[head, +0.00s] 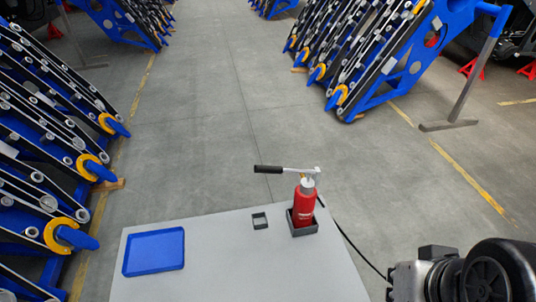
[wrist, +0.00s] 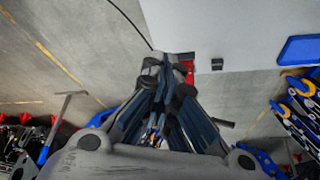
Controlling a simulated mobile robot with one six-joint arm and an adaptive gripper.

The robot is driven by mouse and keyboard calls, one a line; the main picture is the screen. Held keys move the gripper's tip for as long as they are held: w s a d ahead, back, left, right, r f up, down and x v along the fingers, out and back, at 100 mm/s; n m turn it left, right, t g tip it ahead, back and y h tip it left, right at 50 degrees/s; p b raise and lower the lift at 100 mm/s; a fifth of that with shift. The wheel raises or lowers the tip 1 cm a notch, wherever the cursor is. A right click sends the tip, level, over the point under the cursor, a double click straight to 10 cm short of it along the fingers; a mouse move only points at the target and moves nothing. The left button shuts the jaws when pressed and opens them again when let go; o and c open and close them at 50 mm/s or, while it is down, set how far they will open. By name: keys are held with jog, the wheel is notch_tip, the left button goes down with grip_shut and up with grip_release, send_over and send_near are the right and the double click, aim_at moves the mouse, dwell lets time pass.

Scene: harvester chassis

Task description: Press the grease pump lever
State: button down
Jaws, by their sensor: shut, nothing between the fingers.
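The red grease pump (head: 304,207) stands upright in a dark square holder (head: 302,228) on the grey table. Its lever has a silver arm (head: 298,170) and a black grip (head: 268,169), and points left, roughly level, in the head view. In the wrist view my gripper (wrist: 166,65) is shut and empty, with its fingers pointing toward the table. A strip of the red pump (wrist: 188,72) shows behind the fingertips; most of it is hidden. A dark bar that looks like the lever grip (wrist: 223,122) sticks out right of the fingers. I cannot tell any contact.
The table (head: 215,270) also carries a blue tray (head: 154,251) and a small empty black holder (head: 260,220). A black hose (head: 350,240) runs from behind the pump past the table edge. My arm is at the lower right. Blue harvester frames (head: 50,160) stand on both sides.

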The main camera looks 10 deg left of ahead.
jog(key=w+a+r+n+g+y+p, duration=0.1)
jog(key=w+a+r+p, duration=0.35)
jog(key=w+r, duration=0.4)
jog(key=n+g+y+p, duration=0.3)
jog(key=n+p, duration=0.2)
jog(key=p, duration=0.6)
send_over(287, 169)
jog(key=s+d, duration=0.1)
jog(key=s, duration=0.1)
notch_tip(287, 169, down, 3)
jog(key=shift+w+d+r, duration=0.15)
jog(key=x, duration=1.4)
jog(key=shift+s+a+r, duration=0.1)
jog(key=shift+s+a, duration=0.15)
jog(key=shift+s, duration=0.05)
